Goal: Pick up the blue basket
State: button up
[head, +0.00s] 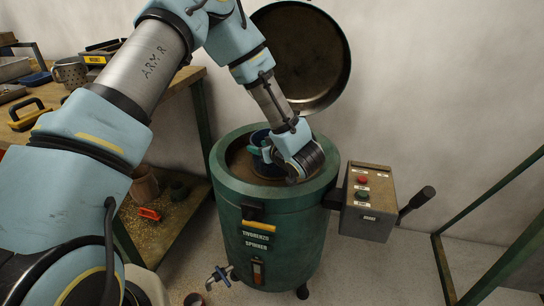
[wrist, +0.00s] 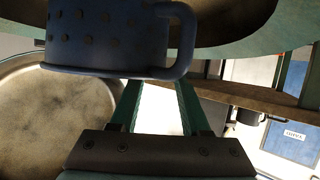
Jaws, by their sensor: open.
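The blue basket (head: 259,137) sits inside the open green spinner drum (head: 225,170), mostly hidden by my wrist in the head view. In the wrist view the basket (wrist: 105,38) is dark blue with rows of holes and a loop handle (wrist: 186,40) on its right side. My gripper (wrist: 157,88) is open, its two green fingers reaching toward the basket's handle side. The fingertips end at the basket's edge and handle in that view, so I cannot tell whether they touch. In the head view my gripper (head: 256,151) is down in the drum opening.
The spinner's round lid (head: 305,55) stands open behind the drum. A control box (head: 366,200) with a lever (head: 417,203) is at the right. A wooden workbench (head: 165,92) with tools is at the left. A green frame (head: 500,255) stands far right.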

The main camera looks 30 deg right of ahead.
jog(key=shift+x, duration=1.45)
jog(key=shift+c, duration=0.3)
grip_shut()
